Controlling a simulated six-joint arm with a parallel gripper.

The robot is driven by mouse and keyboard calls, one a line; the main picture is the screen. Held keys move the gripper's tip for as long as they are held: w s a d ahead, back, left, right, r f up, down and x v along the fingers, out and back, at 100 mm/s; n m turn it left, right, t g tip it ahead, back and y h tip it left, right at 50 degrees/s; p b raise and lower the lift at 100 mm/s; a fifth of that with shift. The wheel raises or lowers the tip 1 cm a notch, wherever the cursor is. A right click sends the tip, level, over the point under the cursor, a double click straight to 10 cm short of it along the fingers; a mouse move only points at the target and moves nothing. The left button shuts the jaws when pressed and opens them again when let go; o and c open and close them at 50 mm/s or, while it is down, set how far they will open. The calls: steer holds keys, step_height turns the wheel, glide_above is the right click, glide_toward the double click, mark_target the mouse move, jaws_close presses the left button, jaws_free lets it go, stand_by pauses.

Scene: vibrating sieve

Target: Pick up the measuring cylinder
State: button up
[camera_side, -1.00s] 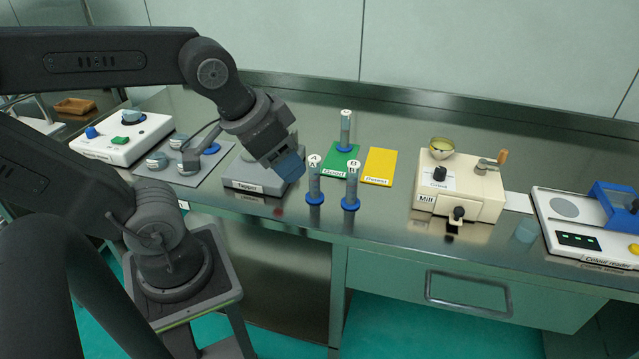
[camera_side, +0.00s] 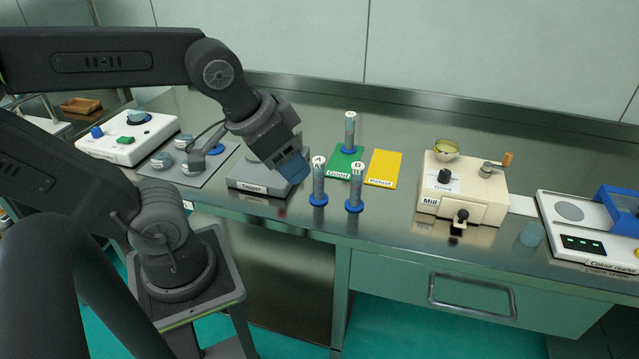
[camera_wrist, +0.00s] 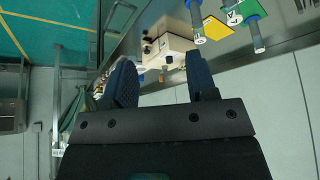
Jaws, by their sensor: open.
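Three slim grey measuring cylinders with blue bases stand upright in the side view. Cylinder A (camera_side: 318,182) and cylinder B (camera_side: 355,188) are near the bench's front edge. A third cylinder (camera_side: 349,132) stands on the green card (camera_side: 342,169). My gripper (camera_side: 297,171) is just left of cylinder A in the side view, angled downward, its blue fingers apart from it as far as I can tell. In the wrist view my gripper (camera_wrist: 160,62) is open with nothing between its fingers.
A yellow card (camera_side: 384,168) lies right of the green one. The cream mill (camera_side: 463,187) and colour reader (camera_side: 585,225) stand further right. Bench behind the cards is clear.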

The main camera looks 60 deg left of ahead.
steer(key=shift+o, duration=0.5)
steer(key=m+t+y, duration=0.3)
steer(key=m+y, duration=1.3)
steer(key=m, duration=0.8)
glide_toward(319, 178)
steer(key=x, duration=0.4)
steer(key=f+x, duration=0.1)
steer(key=x, duration=0.4)
steer(key=f+x, duration=0.1)
steer(key=x, duration=0.3)
steer(key=shift+w+a+f, duration=0.1)
steer(key=shift+a+f, duration=0.05)
steer(key=shift+f, duration=0.1)
